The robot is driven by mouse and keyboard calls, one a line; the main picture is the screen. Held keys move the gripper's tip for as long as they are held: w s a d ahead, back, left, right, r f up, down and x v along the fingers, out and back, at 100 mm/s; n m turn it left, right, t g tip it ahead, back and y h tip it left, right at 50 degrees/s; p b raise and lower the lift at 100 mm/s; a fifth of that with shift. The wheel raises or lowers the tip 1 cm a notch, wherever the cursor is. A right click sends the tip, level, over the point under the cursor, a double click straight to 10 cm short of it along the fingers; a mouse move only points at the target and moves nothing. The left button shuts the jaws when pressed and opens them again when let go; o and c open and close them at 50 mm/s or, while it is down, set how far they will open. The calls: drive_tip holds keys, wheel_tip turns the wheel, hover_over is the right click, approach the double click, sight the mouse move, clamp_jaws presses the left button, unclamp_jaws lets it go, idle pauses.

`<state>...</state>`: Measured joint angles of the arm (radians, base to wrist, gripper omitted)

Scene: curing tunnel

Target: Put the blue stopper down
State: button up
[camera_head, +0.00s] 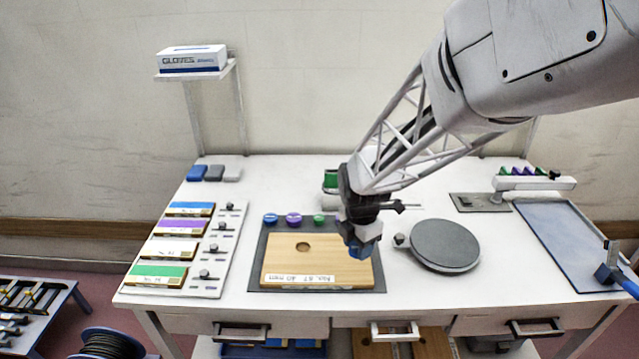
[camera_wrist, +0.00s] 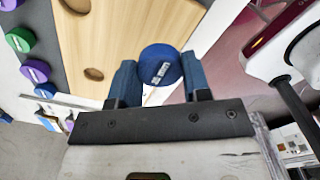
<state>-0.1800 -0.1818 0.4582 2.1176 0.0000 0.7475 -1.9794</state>
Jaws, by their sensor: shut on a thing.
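My gripper (camera_head: 360,248) is over the right part of a wooden board (camera_head: 330,267). In the wrist view, its two blue fingers (camera_wrist: 160,85) are closed on the sides of a round blue stopper (camera_wrist: 159,66) with a small white label. The board shows behind it in the wrist view, with a round hole (camera_wrist: 93,74) and another dark hole (camera_wrist: 75,5) cut by the top edge. In the head view, one hole (camera_head: 303,246) shows and my gripper hides the board's right part. I cannot tell the stopper's height above the board.
A blue (camera_head: 270,219), a purple (camera_head: 293,219) and a green stopper (camera_head: 319,219) stand behind the board on a dark grey mat (camera_head: 254,272). A round grey plate (camera_head: 444,245) is to the right. The front table strip is clear.

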drive_tip(key=w+d, duration=0.1)
drive_tip(key=d, duration=0.1)
drive_tip(key=w+d+f, duration=0.1)
drive_tip(key=d, duration=0.1)
drive_tip(key=w+d+f, duration=0.1)
drive_tip(key=shift+w+d+f, duration=0.1)
drive_tip(key=shift+w+d, duration=0.05)
drive_tip(key=shift+d, duration=0.25)
drive_tip(key=shift+w, duration=0.1)
drive_tip(key=w, duration=0.5)
drive_tip(key=w+f, duration=0.1)
drive_tip(key=w, duration=0.4)
drive_tip(key=w+a, duration=0.1)
drive_tip(key=w, duration=0.4)
drive_tip(key=shift+w+a+f, duration=0.1)
drive_tip(key=shift+w+f, duration=0.1)
drive_tip(key=shift+w, duration=0.15)
drive_tip(key=shift+f, duration=0.1)
drive_tip(key=shift+f, duration=1.7)
drive_tip(key=shift+f, duration=0.1)
drive_tip(key=o, duration=0.9)
